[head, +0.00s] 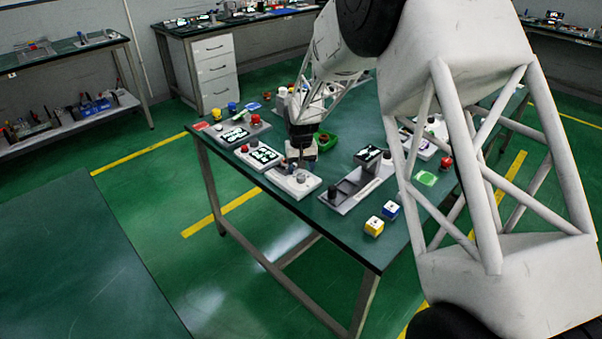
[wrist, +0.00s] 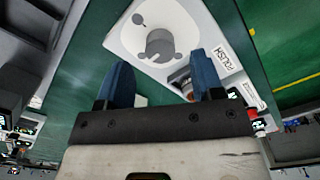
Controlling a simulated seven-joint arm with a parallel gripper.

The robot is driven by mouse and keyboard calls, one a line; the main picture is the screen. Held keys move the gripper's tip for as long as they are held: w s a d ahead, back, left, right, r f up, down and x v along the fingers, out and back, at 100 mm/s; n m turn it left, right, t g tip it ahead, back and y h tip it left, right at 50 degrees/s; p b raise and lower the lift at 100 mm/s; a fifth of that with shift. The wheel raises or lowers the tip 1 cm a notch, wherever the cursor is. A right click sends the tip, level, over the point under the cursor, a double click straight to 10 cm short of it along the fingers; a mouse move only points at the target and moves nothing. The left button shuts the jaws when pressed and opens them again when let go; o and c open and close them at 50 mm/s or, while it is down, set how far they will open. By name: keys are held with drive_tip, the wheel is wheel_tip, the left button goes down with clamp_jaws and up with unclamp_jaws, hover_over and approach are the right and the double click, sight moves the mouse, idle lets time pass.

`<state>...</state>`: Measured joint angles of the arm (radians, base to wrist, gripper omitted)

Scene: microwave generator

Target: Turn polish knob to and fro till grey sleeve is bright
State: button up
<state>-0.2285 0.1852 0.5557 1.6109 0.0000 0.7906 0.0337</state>
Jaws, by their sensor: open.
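The white polish panel (wrist: 135,28) fills the top of the wrist view, with the word POLISH along its right side. Its grey round knob (wrist: 160,45) stands on a round pale plate, just beyond my fingertips. A small grey and brownish round part (wrist: 181,80), perhaps the sleeve, shows near the right finger, partly hidden; I cannot tell how bright it is. My gripper (wrist: 163,74) is open, its two blue fingers apart with the knob outside them. In the head view my gripper (head: 297,162) is low over the white panel (head: 284,183).
A grey device with a dark slot (head: 350,190) stands right of the panel. A panel with a red button (head: 253,142) is to the left. Bare green tabletop (head: 365,250) lies in front.

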sight(301, 176)
drive_tip(key=shift+r, duration=2.15)
drive_tip(key=shift+s+d+r, duration=0.15)
drive_tip(key=shift+r, duration=0.15)
drive_tip(key=s+d+r+m+t, duration=0.1)
drive_tip(key=s+d+r, duration=0.4)
drive_tip(key=s+r, duration=0.45)
drive_tip(key=s+d+r, duration=0.6)
drive_tip(key=s+r, duration=0.2)
drive_tip(key=s, duration=0.2)
drive_tip(key=s+d+r, duration=0.1)
drive_tip(key=s+d, duration=0.2)
drive_tip(key=s, duration=1.1)
drive_tip(key=s+d+r+m+t, duration=0.1)
drive_tip(key=s+d, duration=0.3)
drive_tip(key=s, duration=1.1)
drive_tip(key=shift+d+r+t, duration=0.15)
drive_tip(key=shift+r+t, duration=0.05)
drive_tip(key=shift+t, duration=0.1)
